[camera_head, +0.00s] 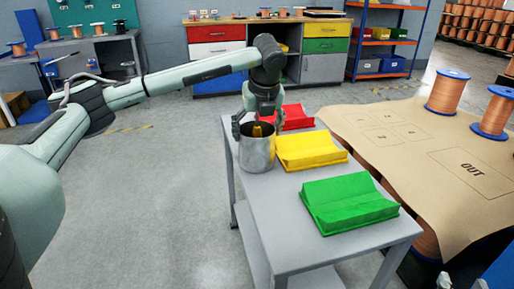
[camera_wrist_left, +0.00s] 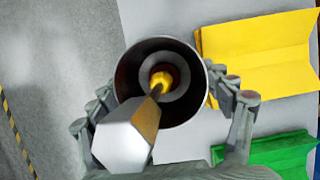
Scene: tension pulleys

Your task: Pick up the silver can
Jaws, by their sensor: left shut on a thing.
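The silver can (camera_head: 257,156) is upright at the left edge of the small grey table (camera_head: 262,204). I cannot tell whether its base touches the tabletop. My left gripper (camera_head: 257,125) comes down from above, with its fingers on opposite sides of the can near the rim. The left wrist view looks down into the open can (camera_wrist_left: 190,113), between the fingers of my left gripper (camera_wrist_left: 172,110). A long object with a silver hexagonal end (camera_wrist_left: 122,144) sticks up out of the can, with something yellow inside. My right gripper is not in view.
Red (camera_head: 296,117), yellow (camera_head: 308,151) and green (camera_head: 347,203) V-shaped holders lie on the table right of the can. A brown-covered surface (camera_head: 410,160) with copper spools (camera_head: 447,92) stands to the right. Floor at left is clear.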

